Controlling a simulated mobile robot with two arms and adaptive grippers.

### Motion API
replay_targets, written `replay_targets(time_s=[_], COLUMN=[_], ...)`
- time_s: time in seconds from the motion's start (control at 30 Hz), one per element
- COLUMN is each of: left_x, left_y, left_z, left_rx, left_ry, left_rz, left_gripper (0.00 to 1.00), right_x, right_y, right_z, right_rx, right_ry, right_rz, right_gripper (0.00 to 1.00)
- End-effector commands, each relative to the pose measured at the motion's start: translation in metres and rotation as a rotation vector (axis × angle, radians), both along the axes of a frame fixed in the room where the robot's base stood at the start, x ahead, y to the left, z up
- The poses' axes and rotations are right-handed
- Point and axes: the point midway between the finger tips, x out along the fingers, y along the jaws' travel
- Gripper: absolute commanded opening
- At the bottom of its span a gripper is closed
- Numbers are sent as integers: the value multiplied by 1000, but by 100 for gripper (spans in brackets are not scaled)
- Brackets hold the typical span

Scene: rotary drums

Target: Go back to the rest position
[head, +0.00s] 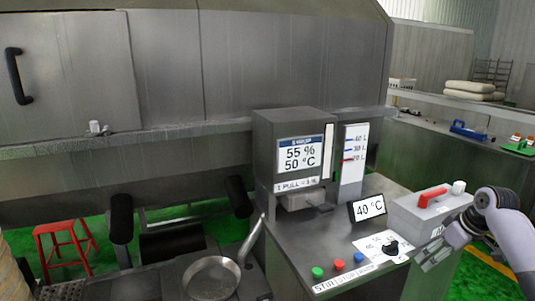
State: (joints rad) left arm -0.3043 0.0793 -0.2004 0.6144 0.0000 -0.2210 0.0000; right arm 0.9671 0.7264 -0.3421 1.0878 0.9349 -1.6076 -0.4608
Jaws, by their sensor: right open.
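My right gripper (434,257) is at the right of the head view, at the end of my grey arm coming in from the right edge. It is open with nothing seen between its fingers. It hangs in front of the grey box with a red handle (432,194), close to the right edge of the control cabinet (335,262). I cannot tell whether it touches the box. My left gripper is not in view.
The cabinet bears a display (300,158), a level gauge (353,160), a 40 °C sign (368,208), a dial (391,249) and coloured buttons (338,265). A metal pan (211,279) is left of it. A red stool (65,247) stands on the green floor.

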Motion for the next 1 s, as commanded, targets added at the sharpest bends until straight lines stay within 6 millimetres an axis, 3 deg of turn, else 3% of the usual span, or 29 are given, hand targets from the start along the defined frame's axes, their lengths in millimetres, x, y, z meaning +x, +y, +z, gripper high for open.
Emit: replay_targets(time_s=[0.1,0.37,0.57,0.67,0.77,0.87,1.0], left_x=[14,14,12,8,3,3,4], left_y=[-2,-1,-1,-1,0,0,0], left_z=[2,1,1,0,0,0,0], left_rx=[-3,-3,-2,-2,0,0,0], left_ry=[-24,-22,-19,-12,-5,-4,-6], left_rz=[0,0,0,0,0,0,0], left_gripper=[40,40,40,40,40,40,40], right_x=[1,1,-8,-18,-38,-70,-131], right_y=[2,7,12,17,24,35,52], right_z=[-22,-75,-141,-184,-240,-307,-395], right_rx=[-2,-12,-30,-43,-62,-87,-122], right_ry=[12,30,55,71,92,117,148], right_rz=[-18,-65,-117,-147,-178,-213,-244], right_gripper=[72,72,72,72,72,72,72])
